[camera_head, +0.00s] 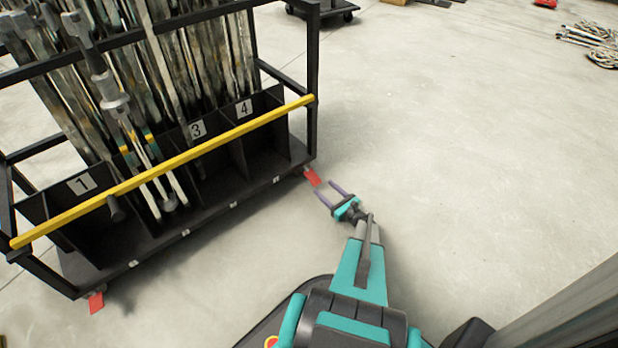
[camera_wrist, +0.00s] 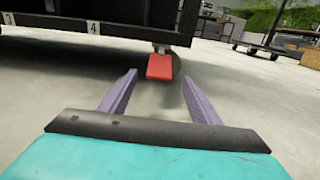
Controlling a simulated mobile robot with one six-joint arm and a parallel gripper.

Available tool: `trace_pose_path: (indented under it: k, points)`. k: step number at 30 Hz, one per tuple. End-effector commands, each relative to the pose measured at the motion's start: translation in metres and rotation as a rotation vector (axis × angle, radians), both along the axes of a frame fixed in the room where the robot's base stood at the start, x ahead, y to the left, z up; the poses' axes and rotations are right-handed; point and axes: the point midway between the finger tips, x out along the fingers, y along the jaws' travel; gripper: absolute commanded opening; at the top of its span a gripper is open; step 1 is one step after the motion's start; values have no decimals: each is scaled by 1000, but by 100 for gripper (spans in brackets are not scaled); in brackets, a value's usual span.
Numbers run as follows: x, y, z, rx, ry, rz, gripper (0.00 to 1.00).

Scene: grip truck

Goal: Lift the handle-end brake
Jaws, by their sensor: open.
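A red brake pedal (camera_head: 312,177) sticks out from under the right corner of the black cart (camera_head: 225,199). In the wrist view the red pedal (camera_wrist: 160,67) hangs beside a dark wheel, just beyond my fingertips and between their lines. My gripper (camera_head: 329,191) is open and empty, with two purple fingers pointing at this pedal; the fingers also show in the wrist view (camera_wrist: 158,82). I see a gap between the fingertips and the pedal, and no contact. A second red pedal (camera_head: 96,302) is at the cart's near left corner.
The cart has a yellow bar (camera_head: 170,165), numbered bays and several upright poles and stands. Open concrete floor (camera_head: 450,150) lies to the right. Coiled cables (camera_head: 600,57) lie far right. A grey post (camera_head: 560,310) rises at the lower right.

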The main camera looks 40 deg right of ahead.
Motion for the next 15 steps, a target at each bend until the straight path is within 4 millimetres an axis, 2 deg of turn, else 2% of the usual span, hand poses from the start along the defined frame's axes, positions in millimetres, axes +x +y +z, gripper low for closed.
trace_pose_path:
  k: [15]
  points:
    - [74, -7, -3, 0, 0, 2, 58]
